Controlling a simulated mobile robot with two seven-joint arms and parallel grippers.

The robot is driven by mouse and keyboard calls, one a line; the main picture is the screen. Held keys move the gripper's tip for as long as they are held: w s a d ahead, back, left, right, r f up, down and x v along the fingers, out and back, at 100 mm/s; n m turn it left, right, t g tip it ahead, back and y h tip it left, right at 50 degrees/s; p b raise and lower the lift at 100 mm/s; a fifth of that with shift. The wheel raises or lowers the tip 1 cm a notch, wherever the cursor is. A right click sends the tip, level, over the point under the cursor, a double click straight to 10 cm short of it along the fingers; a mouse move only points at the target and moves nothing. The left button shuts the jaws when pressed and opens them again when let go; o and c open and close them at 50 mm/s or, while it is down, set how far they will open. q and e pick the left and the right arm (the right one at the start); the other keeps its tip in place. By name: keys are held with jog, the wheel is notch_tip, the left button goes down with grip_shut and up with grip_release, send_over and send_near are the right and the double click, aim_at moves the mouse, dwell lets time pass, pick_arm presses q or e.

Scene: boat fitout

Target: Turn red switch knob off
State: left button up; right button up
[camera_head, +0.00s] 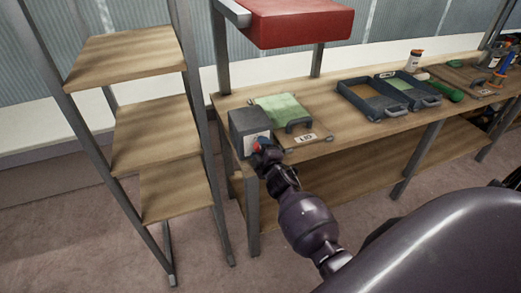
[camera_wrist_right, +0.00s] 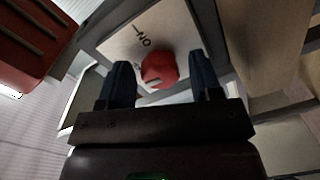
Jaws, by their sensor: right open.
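The red switch knob (camera_wrist_right: 159,69) shows in the right wrist view on a pale panel (camera_wrist_right: 135,33) marked "ON" with a short line. In the head view, the panel belongs to a grey box (camera_head: 246,122) at the left end of the workbench, and a bit of red shows at my gripper's tip. My right gripper (camera_head: 263,150) is at the box's front. In the wrist view its two blue fingers (camera_wrist_right: 160,62) are open, one on each side of the knob; whether they touch it, I cannot tell. My left gripper is not in view.
The workbench (camera_head: 330,133) also carries a green-topped case (camera_head: 283,108) beside the box, dark trays (camera_head: 373,97) and several tools farther right. A red cabinet (camera_head: 297,24) overhangs the bench. Wooden shelves (camera_head: 155,128) stand at the left.

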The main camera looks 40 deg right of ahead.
jog(key=shift+s, duration=0.1)
jog(key=v, duration=1)
jog(key=shift+s+p, duration=0.3)
jog(key=shift+p, duration=0.05)
jog(key=shift+f, duration=0.1)
jog(key=s+a+f+m+g+y, duration=0.2)
jog(key=s+a+f+m, duration=0.2)
jog(key=s, duration=0.6)
jog(key=s+a+f+m+g+y, duration=0.2)
jog(key=s+f+m, duration=0.4)
jog(key=s, duration=0.3)
jog(key=shift+s+a+g, duration=0.4)
jog(key=shift+a+g, duration=0.3)
jog(key=shift+a, duration=0.4)
jog(key=shift+f, duration=0.1)
